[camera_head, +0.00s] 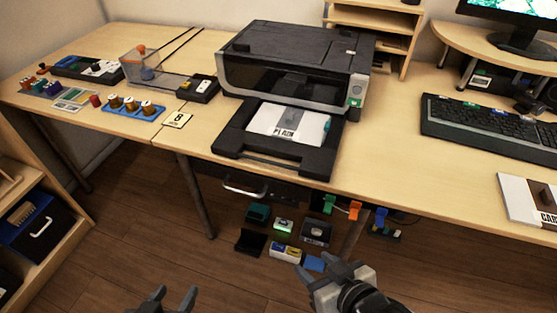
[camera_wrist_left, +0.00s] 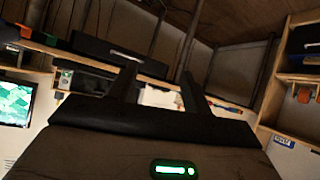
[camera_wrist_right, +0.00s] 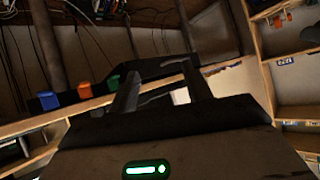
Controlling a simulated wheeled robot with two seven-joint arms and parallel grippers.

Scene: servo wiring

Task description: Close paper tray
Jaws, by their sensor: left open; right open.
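The paper tray (camera_head: 232,139) is dark and sticks out from the front of the black and grey printer (camera_head: 295,62) on the desk. White paper with printed letters (camera_head: 288,123) lies in it. My left gripper (camera_head: 172,296) is open and empty at the bottom edge of the head view, well below and in front of the tray. My right gripper (camera_head: 326,270) is open and empty, low and in front of the desk, also apart from the tray. Both pairs of fingers show spread in the left wrist view (camera_wrist_left: 157,82) and the right wrist view (camera_wrist_right: 163,82).
A keyboard (camera_head: 485,130) and a book (camera_head: 530,200) lie to the right on the desk. A blue holder with round knobs (camera_head: 131,108) and a number card (camera_head: 177,120) are left of the tray. A drawer handle (camera_head: 245,190) is under the desk edge. Several small boxes are below.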

